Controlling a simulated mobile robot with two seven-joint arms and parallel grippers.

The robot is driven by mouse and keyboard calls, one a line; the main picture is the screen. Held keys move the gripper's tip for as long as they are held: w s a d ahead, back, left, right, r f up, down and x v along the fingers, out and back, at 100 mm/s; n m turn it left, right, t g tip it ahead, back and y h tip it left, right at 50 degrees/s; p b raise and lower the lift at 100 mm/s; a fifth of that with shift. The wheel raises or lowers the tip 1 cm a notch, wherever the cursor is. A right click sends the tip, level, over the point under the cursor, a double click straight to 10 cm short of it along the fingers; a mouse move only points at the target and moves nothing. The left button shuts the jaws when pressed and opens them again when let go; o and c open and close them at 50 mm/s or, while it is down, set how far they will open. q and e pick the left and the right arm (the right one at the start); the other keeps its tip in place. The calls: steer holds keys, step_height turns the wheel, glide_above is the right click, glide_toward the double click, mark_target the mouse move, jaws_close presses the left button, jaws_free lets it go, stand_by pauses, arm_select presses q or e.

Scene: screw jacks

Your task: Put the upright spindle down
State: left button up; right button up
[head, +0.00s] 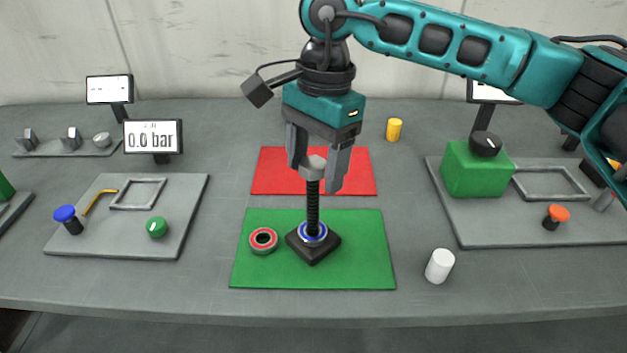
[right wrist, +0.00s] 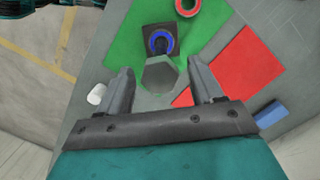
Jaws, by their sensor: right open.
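The spindle (head: 312,207) is a dark threaded rod with a grey hexagonal head. It stands upright in a black square base (head: 313,249) on the green mat (head: 345,275), with a blue ring (head: 312,239) around its foot. My right gripper (head: 314,176) points down at the head with its fingers open, one on each side. In the right wrist view the hexagonal head (right wrist: 160,75) lies between the two fingers, with visible gaps on both sides. My left gripper is in neither view.
A red-and-grey ring (head: 263,241) lies left of the base on the green mat. A red mat (head: 265,175) lies behind. A white cylinder (head: 440,266) stands to the right and a yellow one (head: 394,129) farther back. Grey panels with controls flank both sides.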

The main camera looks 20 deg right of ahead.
steer(key=r, duration=0.8)
steer(key=shift+w+d, duration=0.2)
steer(key=shift+d, duration=0.2)
